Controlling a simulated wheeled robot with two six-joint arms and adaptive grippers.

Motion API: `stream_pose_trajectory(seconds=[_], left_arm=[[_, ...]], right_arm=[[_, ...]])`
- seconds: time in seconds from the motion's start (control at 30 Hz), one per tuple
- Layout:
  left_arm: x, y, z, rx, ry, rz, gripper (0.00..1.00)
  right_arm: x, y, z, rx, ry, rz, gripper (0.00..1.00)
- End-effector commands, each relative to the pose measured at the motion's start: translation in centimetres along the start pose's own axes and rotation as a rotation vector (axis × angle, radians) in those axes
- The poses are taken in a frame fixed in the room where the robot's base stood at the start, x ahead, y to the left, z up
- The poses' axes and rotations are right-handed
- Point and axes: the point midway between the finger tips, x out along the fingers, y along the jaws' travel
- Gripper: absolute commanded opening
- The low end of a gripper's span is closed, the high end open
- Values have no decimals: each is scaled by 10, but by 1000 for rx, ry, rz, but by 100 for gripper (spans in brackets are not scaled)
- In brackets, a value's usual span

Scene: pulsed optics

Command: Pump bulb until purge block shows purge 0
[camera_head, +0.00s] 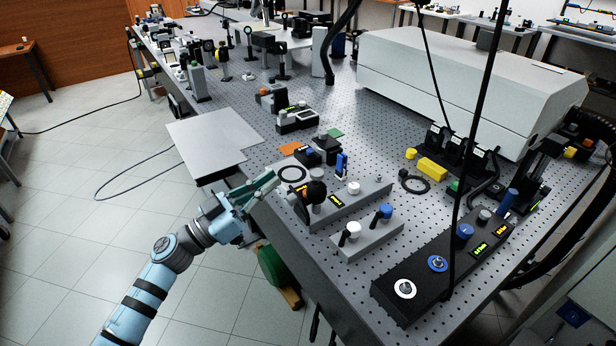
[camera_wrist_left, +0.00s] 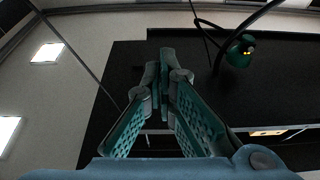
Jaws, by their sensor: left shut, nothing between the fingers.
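My left gripper (camera_head: 274,178) is at the table's near left edge, just left of a grey block in the picture. Its teal fingers (camera_wrist_left: 164,62) are shut with nothing visible between them. The grey block (camera_head: 372,190) carries small yellow-lit displays (camera_head: 337,200), a dark rounded part with orange, and a white knob (camera_head: 353,187). I cannot tell for sure which part is the bulb or read the displays. My right gripper is not in view.
A second grey block (camera_head: 367,239) with levers and a long black panel (camera_head: 405,312) with knobs and displays stand to the right. A grey plate (camera_head: 212,142) lies left of the gripper. A green round thing (camera_head: 271,268) is below the table edge. Black cables hang over the right side.

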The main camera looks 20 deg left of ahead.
Motion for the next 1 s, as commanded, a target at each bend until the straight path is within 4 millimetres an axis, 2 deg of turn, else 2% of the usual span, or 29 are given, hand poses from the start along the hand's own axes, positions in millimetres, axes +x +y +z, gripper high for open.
stream_pose_trajectory(seconds=[0.37,0.57,0.9,1.0], left_arm=[[5,1,-3,-2,3,5,0],[32,1,-5,-3,7,3,0],[105,1,-3,-5,4,3,0],[93,0,22,-5,-1,1,0]], right_arm=[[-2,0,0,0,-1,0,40],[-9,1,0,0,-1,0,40],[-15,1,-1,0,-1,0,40],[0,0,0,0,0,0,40]])
